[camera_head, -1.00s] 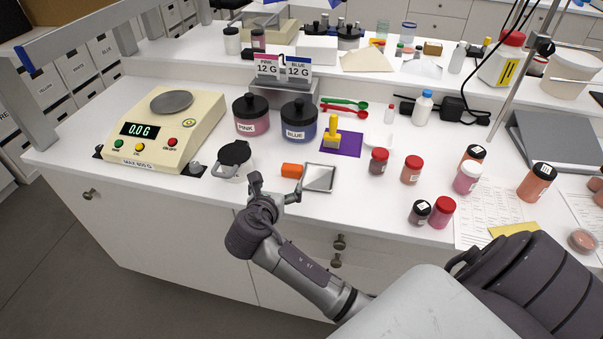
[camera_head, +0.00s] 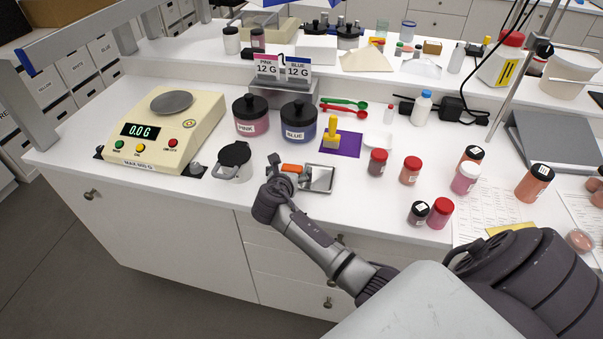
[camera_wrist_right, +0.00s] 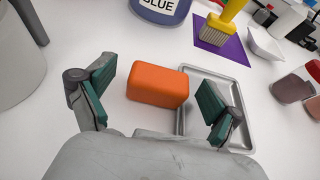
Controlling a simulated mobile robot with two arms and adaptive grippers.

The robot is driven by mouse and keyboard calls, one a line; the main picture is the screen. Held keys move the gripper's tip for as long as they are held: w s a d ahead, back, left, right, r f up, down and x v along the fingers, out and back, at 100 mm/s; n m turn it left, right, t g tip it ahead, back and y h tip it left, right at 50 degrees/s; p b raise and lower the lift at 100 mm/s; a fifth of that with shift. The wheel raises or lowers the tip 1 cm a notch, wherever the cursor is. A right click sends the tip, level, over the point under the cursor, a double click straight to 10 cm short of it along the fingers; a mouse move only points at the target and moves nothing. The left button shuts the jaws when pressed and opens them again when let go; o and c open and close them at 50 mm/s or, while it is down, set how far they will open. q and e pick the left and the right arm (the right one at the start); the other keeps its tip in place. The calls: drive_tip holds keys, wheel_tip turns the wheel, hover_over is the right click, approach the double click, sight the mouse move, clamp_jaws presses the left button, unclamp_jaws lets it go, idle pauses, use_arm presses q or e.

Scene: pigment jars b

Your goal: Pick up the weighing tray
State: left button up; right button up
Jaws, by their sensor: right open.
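A shallow square metal tray (camera_head: 322,181) lies flat on the white bench near its front edge. In the right wrist view, the metal tray (camera_wrist_right: 243,130) is at right, partly hidden behind one finger. An orange block (camera_head: 292,168) rests just left of the tray; the wrist view shows the block (camera_wrist_right: 158,86) between my fingers. My right gripper (camera_head: 289,172) is open and empty, with one finger left of the block and the other over the tray's left part. I cannot tell whether a finger touches either. My left gripper is out of view.
A lidded grey cup (camera_head: 234,162) stands left of my right gripper, and the scale (camera_head: 165,130) is beyond it. Pink (camera_head: 251,118) and blue (camera_head: 299,121) jars stand behind. A brush on a purple square (camera_head: 341,145), a white dish (camera_head: 379,141) and several small jars stand right.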

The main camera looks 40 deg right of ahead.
drive_tip(key=c, duration=1.3)
